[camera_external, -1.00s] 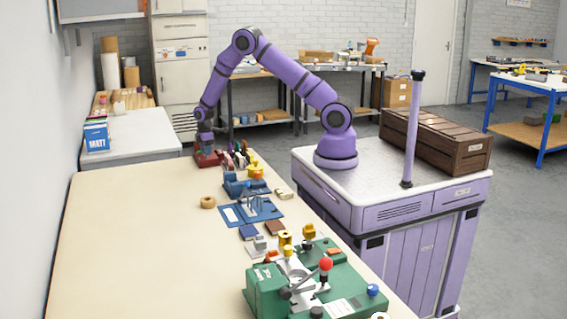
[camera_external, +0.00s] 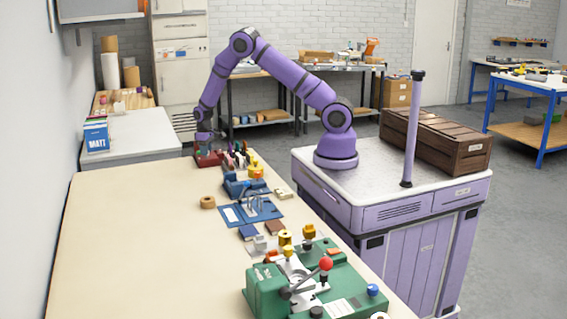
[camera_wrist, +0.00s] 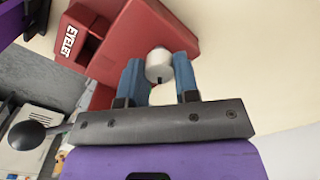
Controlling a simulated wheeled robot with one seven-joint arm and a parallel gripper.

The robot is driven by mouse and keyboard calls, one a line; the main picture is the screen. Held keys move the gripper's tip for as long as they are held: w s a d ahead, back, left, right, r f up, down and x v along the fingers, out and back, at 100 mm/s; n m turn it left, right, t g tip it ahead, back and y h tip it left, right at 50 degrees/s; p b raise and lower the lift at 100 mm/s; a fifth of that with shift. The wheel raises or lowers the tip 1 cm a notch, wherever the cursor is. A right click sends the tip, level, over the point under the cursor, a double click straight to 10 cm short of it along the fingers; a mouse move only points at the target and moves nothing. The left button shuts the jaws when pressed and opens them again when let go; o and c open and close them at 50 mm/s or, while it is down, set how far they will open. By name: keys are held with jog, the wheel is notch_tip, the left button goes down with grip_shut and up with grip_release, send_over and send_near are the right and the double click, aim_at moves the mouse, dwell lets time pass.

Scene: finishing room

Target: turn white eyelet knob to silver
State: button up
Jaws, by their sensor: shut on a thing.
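The white eyelet knob (camera_wrist: 158,65) is a short round cylinder with a dark mark on its near face. It sits on the red eyelet machine (camera_wrist: 128,45), whose label reads "EYELET". My gripper (camera_wrist: 160,80) has its two blue fingers on either side of the knob, shut on it. In the external view my gripper (camera_external: 204,137) is at the far end of the bench, over the red machine (camera_external: 208,158). The knob is too small to make out there. I cannot see a silver mark in either view.
A black ball lever (camera_wrist: 27,134) stands at the left in the wrist view. Several small tools and a blue machine (camera_external: 238,187) stand near the red machine. A green press (camera_external: 265,290) is at the bench's near end. The bench's left side (camera_external: 130,240) is clear.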

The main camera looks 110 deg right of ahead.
jog(key=m, duration=0.4)
jog(key=shift+m, duration=2.2)
jog(key=o, duration=0.9)
jog(key=shift+r, duration=0.1)
notch_tip(320, 180, up, 11)
jog(key=shift+f, duration=0.15)
